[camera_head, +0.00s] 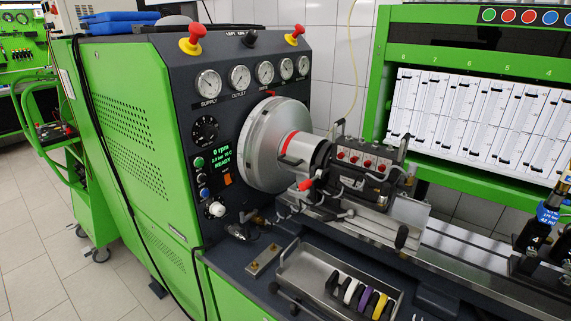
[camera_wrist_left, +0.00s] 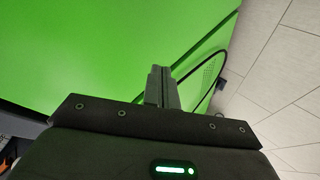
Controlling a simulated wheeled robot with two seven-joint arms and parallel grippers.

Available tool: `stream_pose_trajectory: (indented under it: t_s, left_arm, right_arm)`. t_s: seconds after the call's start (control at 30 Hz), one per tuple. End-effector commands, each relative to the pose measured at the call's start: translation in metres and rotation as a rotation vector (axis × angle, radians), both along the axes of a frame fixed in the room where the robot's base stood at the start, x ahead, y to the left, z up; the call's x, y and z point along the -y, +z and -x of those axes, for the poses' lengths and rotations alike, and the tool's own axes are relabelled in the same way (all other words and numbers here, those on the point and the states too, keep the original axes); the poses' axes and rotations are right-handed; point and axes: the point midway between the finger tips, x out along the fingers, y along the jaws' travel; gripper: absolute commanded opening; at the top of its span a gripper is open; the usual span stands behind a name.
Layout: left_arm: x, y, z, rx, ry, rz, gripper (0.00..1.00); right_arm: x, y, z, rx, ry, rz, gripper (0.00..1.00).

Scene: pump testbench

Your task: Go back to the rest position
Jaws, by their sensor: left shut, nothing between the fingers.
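My left gripper (camera_wrist_left: 163,88) shows in the left wrist view, with its two fingers together and nothing between them. It points toward a green machine panel (camera_wrist_left: 90,50), and the light tiled floor lies to the right. No gripper shows in the head view. The green pump testbench (camera_head: 125,125) stands in the middle of the head view. Its dark control panel (camera_head: 225,110) has a row of gauges and a small display reading READY. A large silver disc (camera_head: 262,145) sits beside the pump (camera_head: 362,165) on the bench.
A metal tray (camera_head: 310,275) with several coloured items lies at the bench front. A green rack with white graduated panels (camera_head: 480,120) stands at the back right. A green cart (camera_head: 75,175) stands on the left. A dark cable hangs down the bench side. Tiled floor (camera_head: 35,250) is open at left.

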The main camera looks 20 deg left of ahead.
Motion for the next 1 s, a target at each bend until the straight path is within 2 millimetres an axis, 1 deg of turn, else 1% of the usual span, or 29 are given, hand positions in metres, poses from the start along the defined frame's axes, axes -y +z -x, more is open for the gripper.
stream_pose_trajectory:
  t_s: [0.13,0.2,0.23,0.27,0.37,0.4,0.47,0.5,0.57,0.6,0.67,0.7,0.8,0.9,1.0]
  left_arm:
    - [0.000,0.000,0.000,-0.004,-0.019,-0.026,0.00]
    - [0.000,-0.001,0.000,-0.013,-0.064,-0.088,0.00]
    - [-0.001,-0.005,0.003,-0.030,-0.094,-0.127,0.00]
    - [-0.001,-0.015,0.010,-0.059,-0.131,-0.172,0.00]
    - [0.011,-0.071,0.051,-0.214,-0.310,-0.328,0.00]
    - [0.018,-0.095,0.073,-0.279,-0.389,-0.377,0.00]
    - [0.029,-0.127,0.109,-0.374,-0.508,-0.438,0.00]
    - [0.036,-0.147,0.134,-0.433,-0.588,-0.471,0.00]
    - [0.047,-0.172,0.173,-0.514,-0.703,-0.507,0.00]
    - [0.053,-0.187,0.198,-0.563,-0.775,-0.523,0.00]
    - [0.063,-0.204,0.235,-0.628,-0.869,-0.536,0.00]
    - [0.068,-0.213,0.258,-0.665,-0.925,-0.539,0.00]
    - [0.078,-0.228,0.306,-0.740,-1.021,-0.531,0.00]
    - [0.086,-0.235,0.338,-0.789,-1.063,-0.507,0.00]
    - [0.092,-0.238,0.354,-0.811,-1.083,-0.492,0.00]
  right_arm:
    - [-0.001,0.000,0.000,0.000,0.000,-0.001,0.36]
    - [-0.001,0.000,0.000,0.000,0.000,-0.001,0.36]
    - [-0.001,0.000,0.000,0.001,0.000,-0.001,0.36]
    - [-0.001,0.000,0.000,0.001,0.000,-0.001,0.36]
    - [-0.001,0.000,0.000,0.001,0.000,-0.001,0.36]
    - [-0.001,0.000,0.000,0.001,0.000,-0.001,0.36]
    - [-0.001,0.000,0.000,0.001,0.000,-0.001,0.36]
    - [-0.001,0.000,0.000,0.001,0.000,-0.001,0.36]
    - [-0.001,0.000,0.000,0.001,0.000,-0.001,0.36]
    - [-0.001,0.000,0.000,0.001,0.000,-0.001,0.36]
    - [-0.001,0.000,0.000,0.001,0.000,-0.001,0.36]
    - [-0.001,0.000,0.000,0.001,0.000,-0.001,0.36]
    - [-0.001,0.000,0.000,0.001,0.000,-0.001,0.36]
    - [0.000,0.000,0.000,0.001,0.000,-0.001,0.36]
    - [0.000,0.000,0.000,0.001,0.000,0.000,0.36]
